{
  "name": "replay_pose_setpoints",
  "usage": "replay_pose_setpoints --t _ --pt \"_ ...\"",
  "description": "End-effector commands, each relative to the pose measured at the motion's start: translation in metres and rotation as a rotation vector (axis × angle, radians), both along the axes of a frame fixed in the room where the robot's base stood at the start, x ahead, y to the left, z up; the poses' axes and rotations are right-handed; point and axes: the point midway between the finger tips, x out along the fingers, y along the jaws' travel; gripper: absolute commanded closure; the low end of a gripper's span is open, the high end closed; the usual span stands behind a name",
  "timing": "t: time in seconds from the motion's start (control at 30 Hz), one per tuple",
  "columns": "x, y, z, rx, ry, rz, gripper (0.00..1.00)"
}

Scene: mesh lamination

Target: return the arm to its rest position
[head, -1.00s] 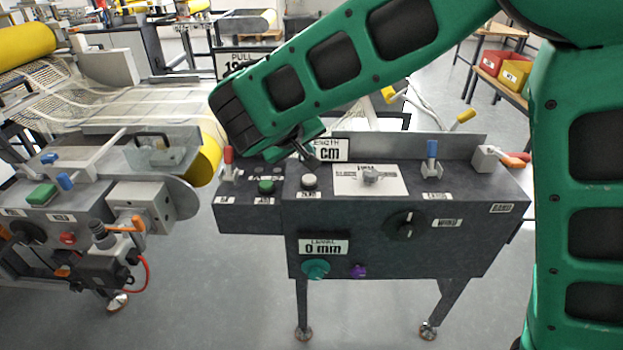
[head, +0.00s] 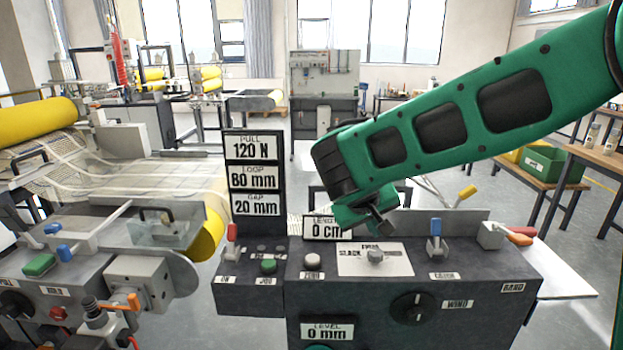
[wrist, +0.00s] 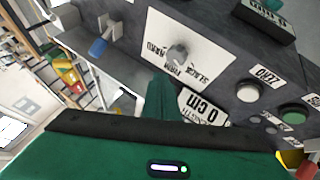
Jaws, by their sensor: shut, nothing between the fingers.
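My arm (head: 450,130) reaches in from the upper right of the head view, its forearm sloping down to the left. My gripper (head: 380,226) is shut and empty, at the back edge of the dark control console (head: 250,298), just right of the length display (head: 322,228) reading 0 cm. It partly covers that display's right side. In the wrist view the green gripper (wrist: 160,98) points toward the console top, with the grey knob (wrist: 177,54) on its white plate beyond it. I cannot tell the exact gap to the console. My arm's upper part is out of view.
The console carries a blue lever (head: 435,228), a red lever (head: 231,234), a white button (head: 312,261) and a black dial (head: 413,308). A display post (head: 253,148) stands behind it. A machine with a yellow roll (head: 38,122) is at left, a workbench (head: 596,152) at right.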

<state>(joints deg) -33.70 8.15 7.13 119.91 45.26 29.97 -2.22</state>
Motion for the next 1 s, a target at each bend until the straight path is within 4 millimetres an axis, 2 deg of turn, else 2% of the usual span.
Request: replay_pose_setpoints --t 0.03,0.17,0.2,0.3,0.43,0.53,0.6,0.7,0.8,0.9,1.0 --pt "-0.009 -0.036 0.003 0.018 0.022 -0.059 1.00" --pt "-0.045 -0.114 0.003 0.075 0.096 -0.194 1.00" --pt "-0.059 -0.136 0.003 0.097 0.119 -0.237 1.00" --pt "-0.101 -0.186 -0.001 0.157 0.176 -0.342 1.00" --pt "-0.165 -0.232 -0.007 0.250 0.247 -0.469 1.00" --pt "-0.217 -0.254 -0.014 0.333 0.295 -0.560 1.00" --pt "-0.251 -0.262 -0.018 0.391 0.324 -0.613 1.00" --pt "-0.291 -0.265 -0.025 0.465 0.356 -0.671 1.00" --pt "-0.319 -0.262 -0.030 0.523 0.376 -0.710 1.00" --pt "-0.335 -0.259 -0.033 0.557 0.389 -0.730 1.00" --pt "-0.341 -0.257 -0.034 0.572 0.394 -0.735 1.00"
